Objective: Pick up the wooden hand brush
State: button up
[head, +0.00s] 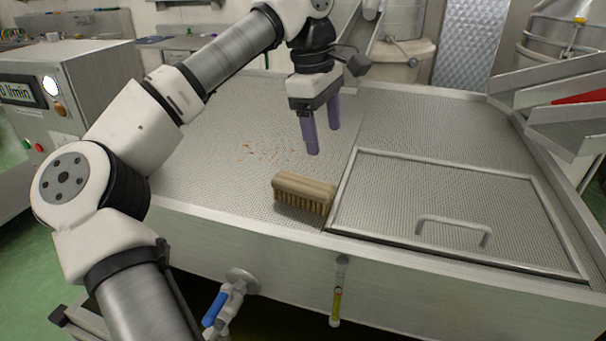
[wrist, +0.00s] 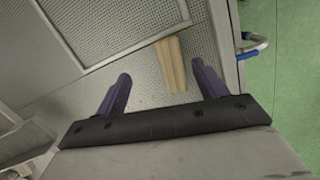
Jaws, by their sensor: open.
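The wooden hand brush (head: 304,190) lies bristles down on the perforated metal top, near its front edge and just left of a framed panel. In the wrist view the brush's wooden back (wrist: 170,64) shows ahead of the fingertips, nearer the right finger. My gripper (head: 322,140) has two purple fingers, open with nothing between them. It is above the metal top, behind the brush and apart from it. In the wrist view my gripper (wrist: 160,78) is spread with the brush beyond its tips.
The framed panel (head: 440,205) with a raised handle (head: 452,228) lies right of the brush. A raised rim (head: 250,232) runs along the front. A control box (head: 75,100) stands at the left and metal chutes (head: 555,95) at the right. Reddish specks (head: 265,154) mark the clear area left.

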jog(key=w+a+y, duration=0.1)
jog(key=a+y, duration=0.1)
jog(key=a, duration=0.2)
jog(key=p, duration=0.1)
send_over(301, 181)
jog(key=f, duration=0.4)
jog(key=s+f, duration=0.1)
jog(key=f, duration=0.2)
jog(key=shift+w+f, duration=0.1)
jog(key=shift+f, duration=0.45)
jog(key=f+p, duration=0.1)
jog(key=f, duration=0.1)
jog(key=f+p, duration=0.1)
jog(key=f, duration=0.1)
jog(key=shift+w+a, duration=0.1)
jog(key=shift+w, duration=0.3)
jog(key=shift+f, duration=0.6)
jog(key=c, duration=1.1)
jog(key=shift+r, duration=0.1)
